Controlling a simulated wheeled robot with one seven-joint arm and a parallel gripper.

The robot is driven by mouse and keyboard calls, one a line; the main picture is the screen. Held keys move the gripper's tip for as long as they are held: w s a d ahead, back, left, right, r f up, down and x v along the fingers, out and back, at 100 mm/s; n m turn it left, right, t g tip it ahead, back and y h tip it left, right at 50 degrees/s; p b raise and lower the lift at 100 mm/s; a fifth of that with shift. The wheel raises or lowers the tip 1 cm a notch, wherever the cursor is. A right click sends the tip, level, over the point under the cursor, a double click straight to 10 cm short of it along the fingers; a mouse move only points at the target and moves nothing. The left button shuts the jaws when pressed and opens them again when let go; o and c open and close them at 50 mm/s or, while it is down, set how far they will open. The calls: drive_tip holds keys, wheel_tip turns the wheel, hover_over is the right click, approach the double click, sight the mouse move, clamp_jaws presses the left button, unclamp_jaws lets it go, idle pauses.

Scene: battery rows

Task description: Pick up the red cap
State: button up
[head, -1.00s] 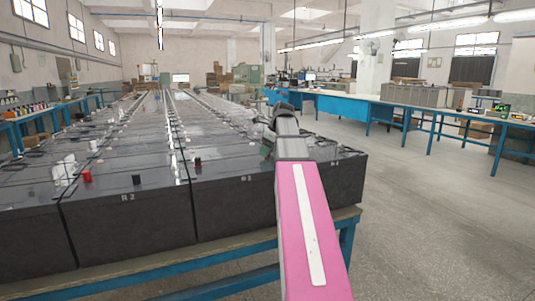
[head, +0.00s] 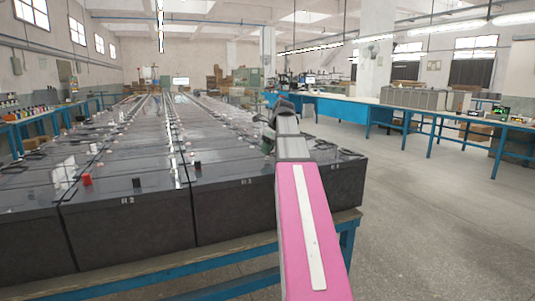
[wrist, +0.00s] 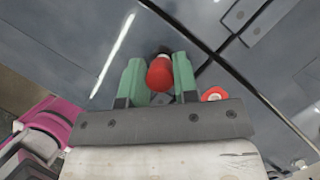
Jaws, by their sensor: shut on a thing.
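The red cap (wrist: 160,74) sits between the two green fingers of my gripper (wrist: 159,88) in the wrist view. The fingers are shut on it, one on each side. A dark round part shows just beyond the cap's far end. In the head view my gripper (head: 267,142) is small, over the near right batteries, and mostly hidden behind my arm. The cap it holds cannot be made out there.
Rows of dark batteries (head: 235,212) stand on a blue-framed bench (head: 180,268). Another red part (wrist: 213,95) shows beside the right finger. A red cap (head: 86,179) and a black cap (head: 136,182) stand on batteries to the left. Open floor (head: 430,220) lies right.

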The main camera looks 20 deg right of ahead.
drive_tip(key=r, duration=0.1)
drive_tip(key=a+r, duration=0.1)
drive_tip(key=r, duration=0.1)
drive_tip(key=shift+s+a, duration=0.15)
drive_tip(key=shift+a, duration=0.05)
drive_tip(key=s+a+r, duration=0.2)
drive_tip(key=a+r, duration=0.4)
drive_tip(key=a, duration=0.4)
drive_tip(key=shift+s, duration=0.1)
drive_tip(key=o, duration=0.3)
drive_tip(key=c, duration=0.3)
drive_tip(key=shift+r, duration=0.75)
drive_tip(key=shift+r, duration=2.35)
